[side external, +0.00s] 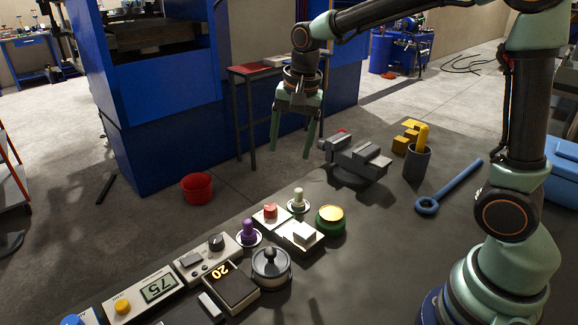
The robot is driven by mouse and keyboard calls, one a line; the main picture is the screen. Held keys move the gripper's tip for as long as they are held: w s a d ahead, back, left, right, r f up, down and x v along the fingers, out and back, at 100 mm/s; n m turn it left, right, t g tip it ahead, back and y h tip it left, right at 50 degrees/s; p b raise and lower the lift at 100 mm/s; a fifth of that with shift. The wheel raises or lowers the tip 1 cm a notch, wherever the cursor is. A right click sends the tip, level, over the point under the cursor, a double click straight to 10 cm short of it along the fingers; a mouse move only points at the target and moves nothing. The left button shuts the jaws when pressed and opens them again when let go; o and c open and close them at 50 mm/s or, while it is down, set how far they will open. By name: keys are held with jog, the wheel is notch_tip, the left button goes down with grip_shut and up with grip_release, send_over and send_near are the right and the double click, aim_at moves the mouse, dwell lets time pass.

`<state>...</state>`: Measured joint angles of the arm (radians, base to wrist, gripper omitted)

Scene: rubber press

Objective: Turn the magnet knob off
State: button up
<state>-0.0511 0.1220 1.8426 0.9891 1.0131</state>
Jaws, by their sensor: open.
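My gripper (291,153) hangs open and empty, fingers pointing down, above and behind the row of controls on the dark bench. Several knobs stand in that row, and I cannot tell for sure which one is the magnet knob. A small black knob (216,242) sits on a light grey box. A larger black knob (270,254) tops a round metal-sided base. A purple knob (249,227) and a cream knob (298,195) stand upright on round bases. My gripper is apart from all of them. Their markings are too small to read.
A grey vise (357,160), a dark cup (417,164) with a yellow item and a blue ring wrench (450,187) lie to the right.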

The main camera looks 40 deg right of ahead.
aim_at(270, 207)
jog(key=w+f+m, duration=0.1)
jog(key=w+f, duration=0.1)
jog(key=f, duration=0.4)
jog(key=w+a+f+m+g, duration=0.1)
jog(key=f+m, duration=0.1)
jog(key=f, duration=0.4)
jog(key=w+f+m, duration=0.1)
jog(key=w+f, duration=0.1)
jog(key=f, duration=0.4)
jog(key=shift+w+a+f+m+g, duration=0.2)
jog(key=shift+w+f+m+g, duration=0.1)
jog(key=shift+f+m, duration=0.1)
jog(key=shift+c, duration=0.3)
grip_shut()
